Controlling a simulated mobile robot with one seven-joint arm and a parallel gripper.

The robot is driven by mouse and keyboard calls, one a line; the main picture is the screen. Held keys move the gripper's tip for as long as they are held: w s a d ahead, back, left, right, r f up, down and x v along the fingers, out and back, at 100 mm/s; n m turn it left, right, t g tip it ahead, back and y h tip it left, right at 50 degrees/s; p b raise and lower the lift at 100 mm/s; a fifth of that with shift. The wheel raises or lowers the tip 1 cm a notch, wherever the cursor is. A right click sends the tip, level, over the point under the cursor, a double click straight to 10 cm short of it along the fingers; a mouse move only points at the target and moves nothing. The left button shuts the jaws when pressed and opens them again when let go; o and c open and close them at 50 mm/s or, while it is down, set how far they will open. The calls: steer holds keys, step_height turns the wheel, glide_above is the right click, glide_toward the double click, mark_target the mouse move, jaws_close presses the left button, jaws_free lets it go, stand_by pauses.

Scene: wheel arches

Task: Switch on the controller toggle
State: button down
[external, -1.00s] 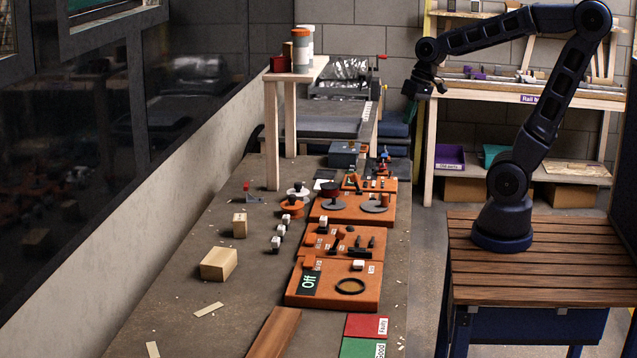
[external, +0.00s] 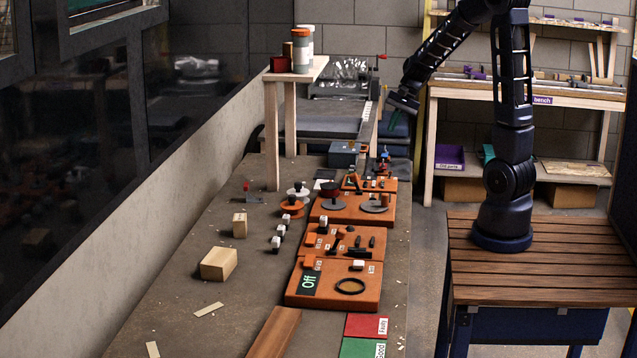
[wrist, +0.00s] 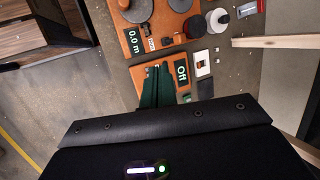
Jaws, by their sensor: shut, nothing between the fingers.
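My gripper (external: 395,116) hangs in the air at the far right edge of the bench in the external view. Its two dark green fingers (wrist: 156,78) lie close together, shut and empty, in the wrist view. Behind them is a small orange board (wrist: 183,92) with a dark display reading "Off" (wrist: 181,72). This seems to be the far orange board (external: 352,185) in the external view. The fingers cover part of the board, and I cannot make out the toggle. A nearer orange board (external: 322,294) also has an "Off" display (external: 309,282) and a black ring (external: 350,286).
A disc board with a "0.0 m" display (wrist: 134,40) adjoins the small board. Spools (wrist: 218,20), a white plate (wrist: 202,64) and a shelf leg (wrist: 272,42) stand to the right. A blue-grey box (external: 344,154) sits beyond the boards. Floor lies off the bench's right edge.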

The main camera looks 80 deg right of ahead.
steer(key=s+d+f+m, duration=0.4)
steer(key=s+d+f, duration=0.1)
steer(key=d, duration=0.4)
steer(key=s+d+f+m+t+h, duration=0.1)
steer(key=s+d+f+m, duration=0.3)
steer(key=d+f, duration=0.4)
steer(key=shift+s+d+m, duration=0.35)
steer(key=shift+d+m, duration=0.15)
steer(key=shift+d, duration=0.75)
steer(key=shift+f, duration=0.15)
steer(key=x, duration=0.9)
steer(key=shift+w+a+f, duration=0.1)
steer(key=shift+w+f, duration=0.05)
steer(key=shift+w, duration=0.1)
steer(key=shift+w+a, duration=1)
steer(key=shift+w, duration=0.05)
steer(key=shift+w+a+r, duration=0.35)
steer(key=shift+w+a, duration=0.05)
steer(key=shift+a, duration=0.05)
